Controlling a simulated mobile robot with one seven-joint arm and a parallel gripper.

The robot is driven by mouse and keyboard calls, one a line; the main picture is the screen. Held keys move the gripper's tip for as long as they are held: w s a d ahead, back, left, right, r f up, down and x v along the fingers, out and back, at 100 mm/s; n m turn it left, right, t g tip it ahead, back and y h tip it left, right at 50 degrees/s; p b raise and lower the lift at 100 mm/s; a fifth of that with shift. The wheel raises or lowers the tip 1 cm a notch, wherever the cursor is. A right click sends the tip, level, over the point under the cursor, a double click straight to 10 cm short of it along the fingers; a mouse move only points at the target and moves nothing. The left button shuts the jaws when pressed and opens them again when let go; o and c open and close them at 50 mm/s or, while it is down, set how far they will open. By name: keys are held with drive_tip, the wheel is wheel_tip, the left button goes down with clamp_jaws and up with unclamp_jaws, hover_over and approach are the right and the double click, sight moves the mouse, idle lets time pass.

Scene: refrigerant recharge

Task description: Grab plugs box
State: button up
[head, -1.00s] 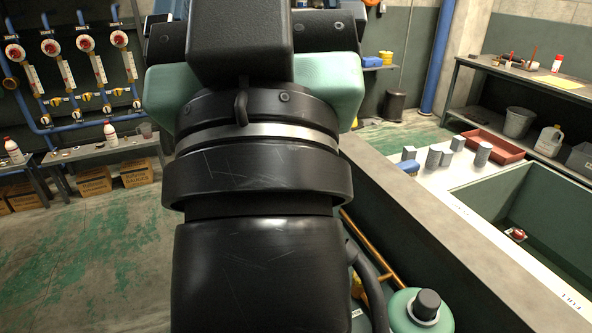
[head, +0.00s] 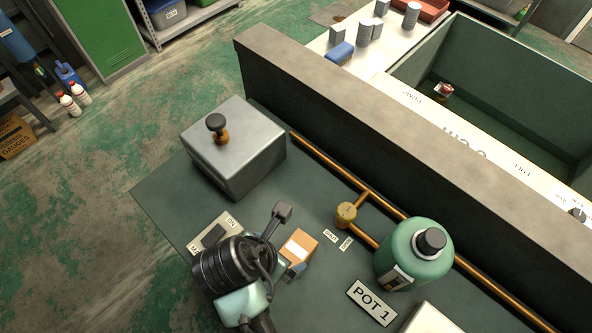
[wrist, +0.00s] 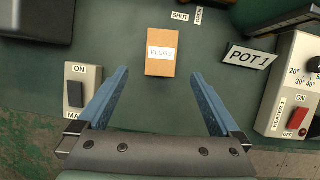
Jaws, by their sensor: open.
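The plugs box is a small orange-brown carton (wrist: 160,66) with a white label. It lies on the dark green bench top and is centred ahead of my fingers in the wrist view. In the head view the plugs box (head: 299,244) sits just right of my wrist, partly hidden by it. My gripper (wrist: 160,75) is open, with blue fingers spread wider than the box, one to each side in the picture. Nothing is between the fingers, and I see no contact with the box. In the head view my gripper's fingers are mostly hidden.
An ON switch plate (wrist: 83,90) lies left of the box. A POT 1 sign (wrist: 249,57) and a heater control box (wrist: 296,85) stand right. A green canister (head: 412,256), copper pipes with a brass valve (head: 346,213) and a grey metal box (head: 233,150) are behind. A dark wall bounds the bench.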

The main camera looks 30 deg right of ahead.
sight(296, 250)
drive_tip(key=x, duration=1.2)
drive_tip(key=shift+s+f, duration=0.1)
drive_tip(key=shift+f, duration=0.3)
drive_tip(key=shift+c, duration=0.3)
drive_tip(key=c, duration=1.4)
